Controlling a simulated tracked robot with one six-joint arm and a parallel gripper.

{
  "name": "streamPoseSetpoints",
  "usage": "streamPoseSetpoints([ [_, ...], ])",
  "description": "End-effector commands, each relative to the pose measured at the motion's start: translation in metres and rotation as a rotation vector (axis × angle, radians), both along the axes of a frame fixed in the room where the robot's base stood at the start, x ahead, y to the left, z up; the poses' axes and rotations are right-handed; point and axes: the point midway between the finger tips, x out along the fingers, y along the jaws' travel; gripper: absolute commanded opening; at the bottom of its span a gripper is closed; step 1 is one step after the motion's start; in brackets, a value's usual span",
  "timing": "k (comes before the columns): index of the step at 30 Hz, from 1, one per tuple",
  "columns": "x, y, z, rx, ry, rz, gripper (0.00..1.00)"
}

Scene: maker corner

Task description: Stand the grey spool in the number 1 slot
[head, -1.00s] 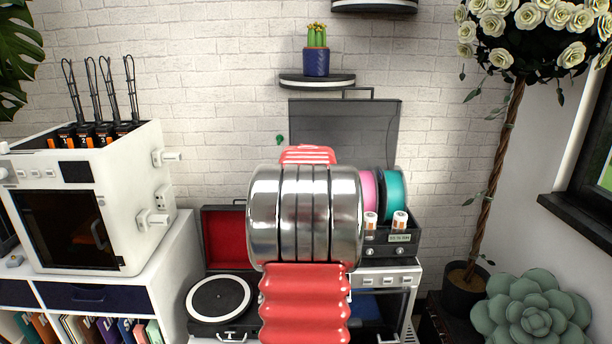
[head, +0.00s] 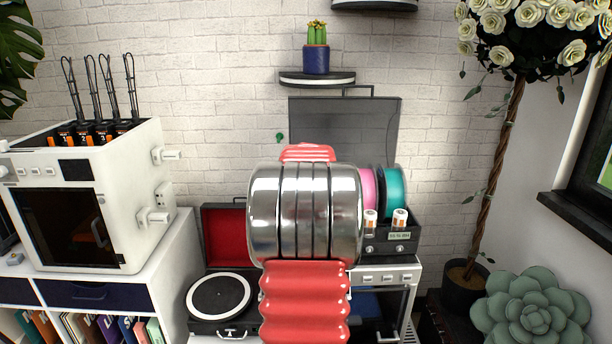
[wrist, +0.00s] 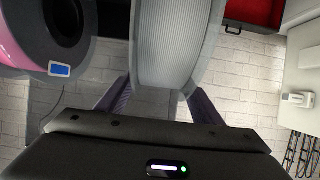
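In the wrist view, the grey spool (wrist: 174,45), pale with ribbed winding between its rims, sits between the two fingers of my gripper (wrist: 158,98). The fingers meet its rims on both sides with no clear gap, so my gripper looks shut on it. The wrist picture is upside down relative to the head view. A pink spool with a dark hub (wrist: 70,20) is close beside the grey one. In the head view, my arm hides the gripper, the grey spool and the slot number; the dark spool holder (head: 393,246) shows only its right part. I cannot tell whether the grey spool touches the holder.
The pink spool (head: 368,190) and a teal spool (head: 394,192) stand in the holder. Two small white-capped bottles (head: 399,218) are at its front. A record player (head: 220,297) with a red-lined lid and a white printer (head: 85,200) stand left.

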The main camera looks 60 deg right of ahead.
Motion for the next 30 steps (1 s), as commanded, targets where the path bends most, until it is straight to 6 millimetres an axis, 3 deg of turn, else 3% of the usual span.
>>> streamPoseSetpoints([
  [5, 0.000, 0.000, -0.002, 0.003, 0.001, 0.001, 0.73],
  [17, -0.002, 0.005, -0.002, 0.007, 0.003, 0.001, 0.73],
  [30, -0.021, 0.041, 0.020, 0.004, 0.001, 0.001, 0.73],
])
